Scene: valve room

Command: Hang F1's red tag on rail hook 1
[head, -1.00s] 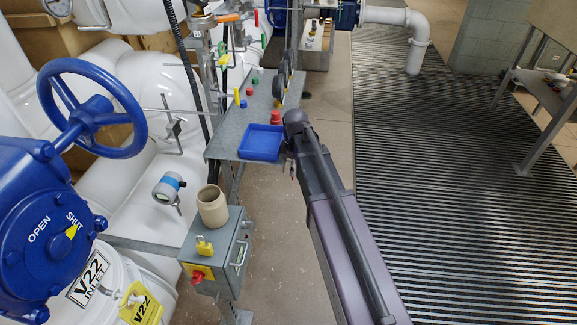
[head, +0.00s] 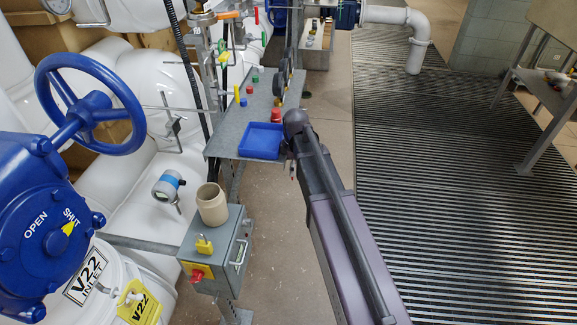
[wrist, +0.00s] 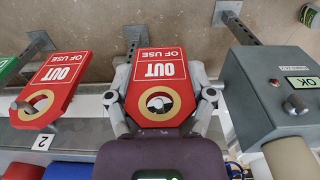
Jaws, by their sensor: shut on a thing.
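In the wrist view my gripper (wrist: 164,84) is shut on a red tag (wrist: 160,75) marked OUT OF USE, with one finger at each side edge. The tag has a yellow-ringed hole at its lower end. A round grey-white end shows in that hole; I cannot tell if it passes through or lies behind. A grey rail (wrist: 85,130) runs behind. A plate reading 2 (wrist: 41,142) is on it at the left, under another red OUT OF USE tag (wrist: 58,76) with a grey hook (wrist: 22,106) at its hole. No plate reading 1 shows. In the head view my arm hides the gripper.
A grey box (wrist: 262,88) with an OK display stands close to the right of my gripper. A green tag (wrist: 8,66) is at the far left. In the head view a blue tray (head: 261,141) lies on the grey shelf left of my arm. Floor grating (head: 440,190) at the right is clear.

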